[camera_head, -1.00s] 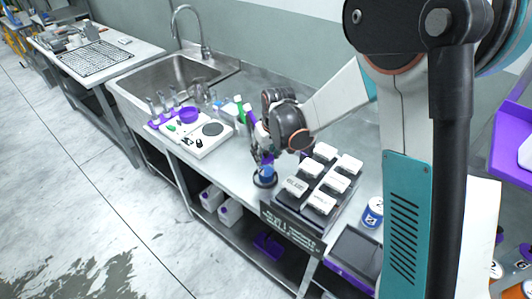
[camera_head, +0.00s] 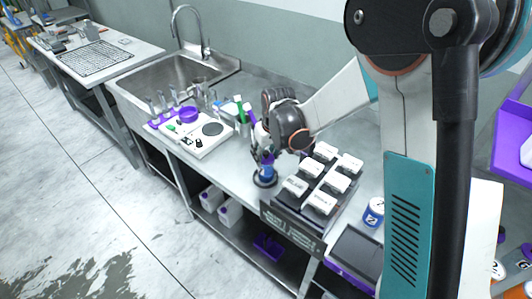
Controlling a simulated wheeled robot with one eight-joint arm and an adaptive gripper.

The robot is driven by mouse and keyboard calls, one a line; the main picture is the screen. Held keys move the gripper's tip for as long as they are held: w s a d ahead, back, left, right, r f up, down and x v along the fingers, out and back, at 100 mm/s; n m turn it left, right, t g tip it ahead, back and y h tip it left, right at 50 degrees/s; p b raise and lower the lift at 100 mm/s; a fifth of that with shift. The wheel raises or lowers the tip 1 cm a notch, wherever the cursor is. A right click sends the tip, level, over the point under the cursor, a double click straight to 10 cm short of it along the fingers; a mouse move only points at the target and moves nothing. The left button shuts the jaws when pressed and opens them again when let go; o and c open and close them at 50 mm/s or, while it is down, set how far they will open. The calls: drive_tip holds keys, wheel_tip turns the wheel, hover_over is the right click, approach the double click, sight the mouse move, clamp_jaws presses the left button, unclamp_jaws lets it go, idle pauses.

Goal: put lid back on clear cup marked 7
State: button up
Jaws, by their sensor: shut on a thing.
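My gripper (camera_head: 265,158) points down over the steel counter, left of the white-box rack. It is shut on a small blue item (camera_head: 266,172), partly hidden by the fingers. I cannot tell whether this is a lid or part of a cup. The item is at or just above a dark round base (camera_head: 264,181) on the counter; contact is unclear. No marking 7 is readable, and I cannot pick out the clear cup for sure.
A dark rack (camera_head: 272,216) of several white boxes stands close right of the gripper. A blue-and-white can (camera_head: 374,211) is farther right. A white hotplate unit (camera_head: 197,139), pen holder and sink (camera_head: 175,79) lie left. Bare counter (camera_head: 228,170) shows left of the gripper.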

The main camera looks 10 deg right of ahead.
idle(0.9)
drive_tip(key=o, duration=0.9)
drive_tip(key=shift+o, duration=0.2)
drive_tip(key=o, duration=0.5)
drive_tip(key=shift+r+p, duration=1.95)
drive_tip(key=shift+r, duration=1.6)
drive_tip(key=shift+c, duration=0.6)
